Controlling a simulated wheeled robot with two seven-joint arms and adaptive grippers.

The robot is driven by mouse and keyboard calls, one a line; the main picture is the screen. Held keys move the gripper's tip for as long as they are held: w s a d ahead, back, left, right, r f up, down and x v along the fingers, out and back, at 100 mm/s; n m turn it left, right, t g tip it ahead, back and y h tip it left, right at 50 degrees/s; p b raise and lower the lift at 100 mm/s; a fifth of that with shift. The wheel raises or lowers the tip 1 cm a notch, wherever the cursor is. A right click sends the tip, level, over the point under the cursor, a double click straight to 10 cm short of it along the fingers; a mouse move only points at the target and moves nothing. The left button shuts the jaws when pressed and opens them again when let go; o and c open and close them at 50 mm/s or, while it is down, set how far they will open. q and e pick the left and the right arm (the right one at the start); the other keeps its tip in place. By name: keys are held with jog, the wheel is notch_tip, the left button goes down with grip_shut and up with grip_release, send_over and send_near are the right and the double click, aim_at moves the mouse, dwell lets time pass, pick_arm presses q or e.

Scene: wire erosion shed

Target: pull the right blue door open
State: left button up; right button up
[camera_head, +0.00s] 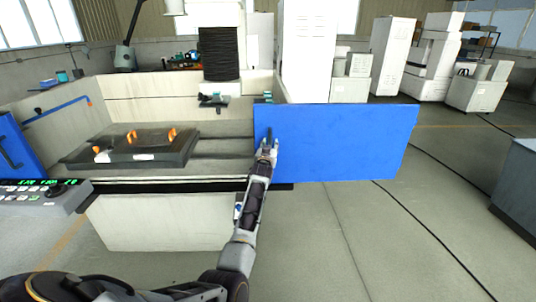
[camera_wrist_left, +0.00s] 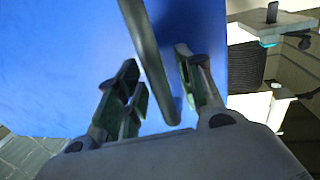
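The right blue door (camera_head: 340,140) is a flat blue panel at the right end of the machine's tank in the head view. It stands out to the right over the floor. My left gripper (camera_head: 268,146) is at its left part, at the dark bar handle. In the left wrist view the door (camera_wrist_left: 50,60) fills much of the picture. The dark handle (camera_wrist_left: 148,50) runs between the two fingers of my left gripper (camera_wrist_left: 157,62). The fingers are apart, with blue showing between them and the handle. My right gripper is not in view.
A left blue door (camera_head: 14,145) shows at the left edge. The tank holds a dark plate (camera_head: 130,148) with orange clamps. A control panel (camera_head: 40,194) juts out at front left. A grey cabinet (camera_head: 518,185) stands at far right. The floor (camera_head: 400,230) between is clear except for cables.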

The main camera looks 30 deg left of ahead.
pick_arm(q)
jog(key=v, duration=1.2)
dwell(0.6)
jog(key=shift+w+d+f, duration=0.1)
jog(key=shift+w, duration=0.05)
dwell(0.3)
